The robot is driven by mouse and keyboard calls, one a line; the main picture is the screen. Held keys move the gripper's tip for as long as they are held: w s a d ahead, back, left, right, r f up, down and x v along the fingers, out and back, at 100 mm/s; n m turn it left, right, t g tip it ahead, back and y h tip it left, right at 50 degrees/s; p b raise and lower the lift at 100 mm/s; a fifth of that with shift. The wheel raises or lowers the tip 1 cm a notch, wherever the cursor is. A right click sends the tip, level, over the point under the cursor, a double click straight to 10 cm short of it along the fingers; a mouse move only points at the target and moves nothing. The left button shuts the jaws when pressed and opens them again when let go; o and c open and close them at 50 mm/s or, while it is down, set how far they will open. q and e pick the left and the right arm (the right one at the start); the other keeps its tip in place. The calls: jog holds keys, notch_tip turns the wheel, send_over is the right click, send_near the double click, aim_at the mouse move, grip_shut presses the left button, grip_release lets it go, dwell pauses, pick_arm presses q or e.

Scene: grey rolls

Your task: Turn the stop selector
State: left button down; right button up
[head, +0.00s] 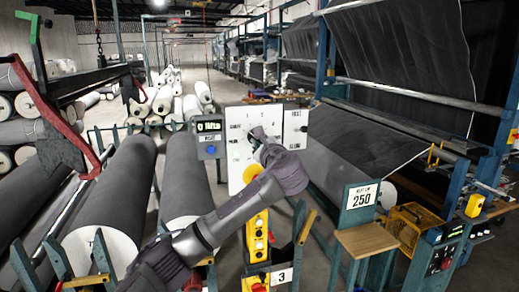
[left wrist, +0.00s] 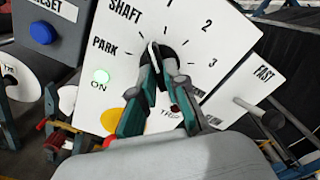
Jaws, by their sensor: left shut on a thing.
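The stop selector is a dark knob (left wrist: 153,50) on a white panel (left wrist: 100,30) with marks reading PARK, SHAFT, 1, 2, 3 and a partly hidden TRIP. Its pointer stands roughly upward, near SHAFT and 1; the exact mark is hard to tell. In the head view the panel (head: 236,125) stands upright at the centre. My left gripper (left wrist: 160,64) is shut on the knob, with a finger on each side. In the head view my left gripper (head: 259,142) reaches the panel and hides most of the knob. My right gripper is not in view.
A FAST lever (left wrist: 262,112) sticks out at right. A yellow disc (head: 252,173) is below. Grey rolls (head: 185,180) lie left; a wooden stand (head: 368,240) is right.

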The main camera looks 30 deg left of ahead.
pick_arm(q)
jog(key=shift+f+n+b, duration=0.15)
jog(key=shift+n+b, duration=0.65)
jog(key=shift+n, duration=0.4)
jog(key=c, duration=1.2)
grip_release()
jog(key=v, duration=1.2)
jog(key=shift+w, duration=0.1)
